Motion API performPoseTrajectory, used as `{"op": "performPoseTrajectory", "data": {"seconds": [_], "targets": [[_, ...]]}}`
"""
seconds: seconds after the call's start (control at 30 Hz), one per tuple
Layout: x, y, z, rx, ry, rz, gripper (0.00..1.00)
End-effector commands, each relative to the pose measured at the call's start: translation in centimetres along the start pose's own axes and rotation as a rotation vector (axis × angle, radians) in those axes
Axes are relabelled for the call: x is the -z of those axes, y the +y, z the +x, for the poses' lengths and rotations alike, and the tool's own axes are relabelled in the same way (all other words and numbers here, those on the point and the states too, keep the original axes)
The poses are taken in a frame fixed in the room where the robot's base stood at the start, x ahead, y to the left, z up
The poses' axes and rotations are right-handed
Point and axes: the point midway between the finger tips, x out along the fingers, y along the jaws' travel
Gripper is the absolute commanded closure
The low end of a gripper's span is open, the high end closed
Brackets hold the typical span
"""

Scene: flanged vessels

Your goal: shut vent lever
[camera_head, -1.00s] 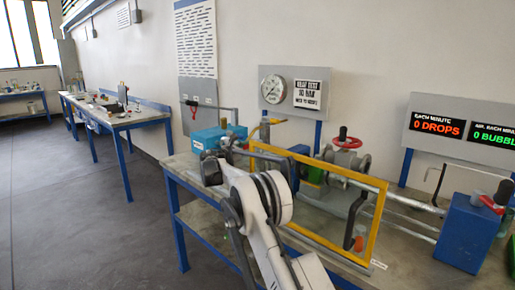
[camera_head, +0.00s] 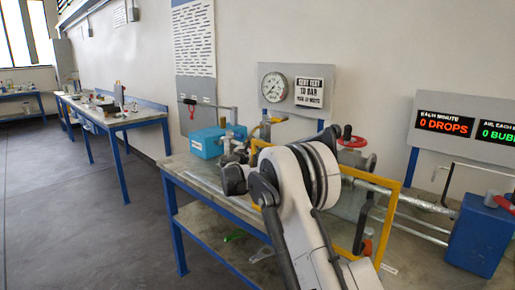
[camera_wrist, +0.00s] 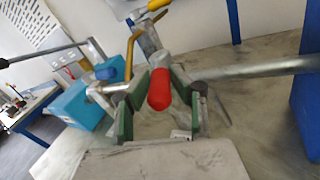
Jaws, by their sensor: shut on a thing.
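The vent lever shows in the wrist view as a rounded red grip (camera_wrist: 159,89) between the two green-padded fingers of my gripper (camera_wrist: 158,80). The pads are close on both sides of the grip, and my gripper is shut on it. Where the lever joins its valve is hidden behind the fingers, so I cannot tell its angle. In the head view my arm hides the fingers and the grip.
A blue box (camera_head: 211,141) stands at the bench's left end. A yellow frame (camera_head: 387,222) stands right of my arm, with a red handwheel (camera_head: 352,142) behind it. A yellow bent handle (camera_wrist: 133,52) is near my fingers. A blue block (camera_head: 477,236) is at the right.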

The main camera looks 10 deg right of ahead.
Motion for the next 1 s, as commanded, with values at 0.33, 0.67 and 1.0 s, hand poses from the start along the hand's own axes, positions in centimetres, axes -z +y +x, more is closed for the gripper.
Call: {"op": "performPoseTrajectory", "data": {"seconds": [0.33,0.67,1.0], "targets": [[0.0,-0.1,0.1,0.004,-0.001,0.000,0.61],[0.0,0.0,-2.5,0.001,0.000,0.000,0.61],[0.0,-0.1,-9.0,0.002,0.000,0.000,0.61]]}}
